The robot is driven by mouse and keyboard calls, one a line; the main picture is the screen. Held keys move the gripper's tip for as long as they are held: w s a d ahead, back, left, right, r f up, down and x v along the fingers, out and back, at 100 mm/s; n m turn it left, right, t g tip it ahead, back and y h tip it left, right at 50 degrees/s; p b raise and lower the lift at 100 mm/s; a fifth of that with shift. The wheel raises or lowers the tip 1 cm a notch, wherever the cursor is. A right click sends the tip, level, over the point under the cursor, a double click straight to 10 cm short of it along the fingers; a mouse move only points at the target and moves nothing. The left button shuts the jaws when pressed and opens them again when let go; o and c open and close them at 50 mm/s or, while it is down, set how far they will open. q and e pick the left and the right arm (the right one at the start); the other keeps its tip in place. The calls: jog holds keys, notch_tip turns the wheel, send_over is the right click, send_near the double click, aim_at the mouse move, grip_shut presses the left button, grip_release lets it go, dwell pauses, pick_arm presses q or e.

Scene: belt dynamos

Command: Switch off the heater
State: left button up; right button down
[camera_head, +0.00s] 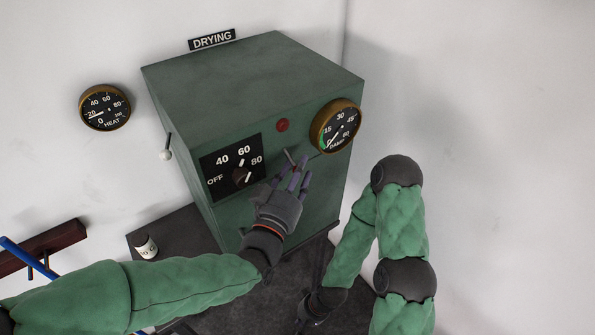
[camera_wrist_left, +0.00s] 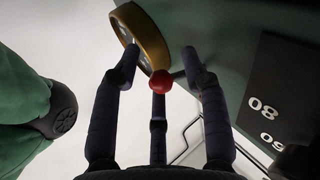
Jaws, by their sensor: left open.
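The heater is a green box (camera_head: 260,75) under a DRYING sign. Its front has a black dial plate (camera_head: 222,161) marked OFF, 40, 60 and 80, with a dark knob (camera_head: 240,176); its white mark is near 60, though the exact setting is hard to tell. A round red button or lamp (camera_head: 282,125) sits right of the plate; a red ball (camera_wrist_left: 161,81) shows between my fingers in the left wrist view. My left gripper (camera_head: 293,172) is open, in front of the box, right of the knob and below the red part. My right gripper (camera_head: 312,310) is low, its fingers unclear.
A brass DAMP gauge (camera_head: 336,126) is on the box's right front, a HEAT gauge (camera_head: 105,107) on the left wall. A lever with a white ball (camera_head: 166,155) sticks out at the box's left. A white labelled cup (camera_head: 146,247) stands on the dark bench (camera_head: 175,235).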

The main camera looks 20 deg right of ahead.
pick_arm(q)
jog(key=v, duration=1.1)
jog(key=shift+s+a, duration=0.2)
jog(key=shift+s, duration=0.15)
